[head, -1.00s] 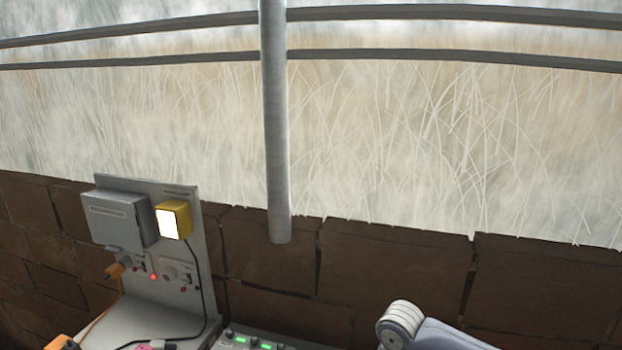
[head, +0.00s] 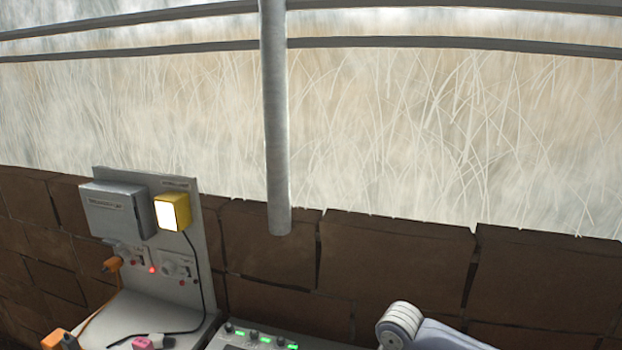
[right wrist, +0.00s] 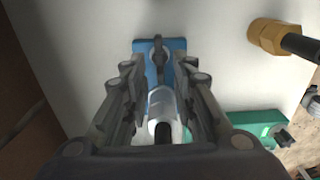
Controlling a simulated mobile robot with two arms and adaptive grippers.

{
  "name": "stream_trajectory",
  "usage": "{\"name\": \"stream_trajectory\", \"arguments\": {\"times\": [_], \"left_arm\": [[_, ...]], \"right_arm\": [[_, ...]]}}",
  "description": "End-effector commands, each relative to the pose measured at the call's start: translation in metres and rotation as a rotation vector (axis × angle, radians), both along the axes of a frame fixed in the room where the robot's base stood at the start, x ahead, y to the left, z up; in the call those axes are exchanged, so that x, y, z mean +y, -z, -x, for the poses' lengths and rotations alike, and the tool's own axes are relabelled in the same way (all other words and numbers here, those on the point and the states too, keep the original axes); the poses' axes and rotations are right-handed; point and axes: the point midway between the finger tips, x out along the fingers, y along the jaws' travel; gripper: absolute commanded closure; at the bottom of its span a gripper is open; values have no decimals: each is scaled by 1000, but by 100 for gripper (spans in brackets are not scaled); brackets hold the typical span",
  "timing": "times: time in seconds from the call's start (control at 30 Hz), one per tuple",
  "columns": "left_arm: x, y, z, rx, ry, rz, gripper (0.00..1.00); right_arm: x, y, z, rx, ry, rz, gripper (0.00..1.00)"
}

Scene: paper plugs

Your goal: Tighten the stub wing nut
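In the right wrist view, my right gripper (right wrist: 158,72) has its two fingers spread apart, pointing at a blue block (right wrist: 177,47) on a pale surface. A dark upright winged piece (right wrist: 158,53), which looks like a wing nut, sits on the block between the fingertips. A silver rounded part (right wrist: 161,101) with a dark end shows between the fingers, with gaps on both sides. I cannot tell whether it is the stub or part of my gripper. My left gripper is in neither view.
A brass fitting (right wrist: 268,37) with a black hose lies at right in the wrist view, above a green block (right wrist: 255,124). In the head view, a grey panel (head: 206,240) carries a grey box (head: 116,210) and a yellow lamp (head: 172,212). A brick wall (head: 390,265) stands behind.

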Motion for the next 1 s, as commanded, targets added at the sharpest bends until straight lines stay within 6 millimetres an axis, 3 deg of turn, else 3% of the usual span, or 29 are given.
{"name": "stream_trajectory", "arguments": {"times": [1.0], "left_arm": [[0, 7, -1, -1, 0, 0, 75]], "right_arm": [[0, 40, 0, 0, 0, 1, 75]]}}
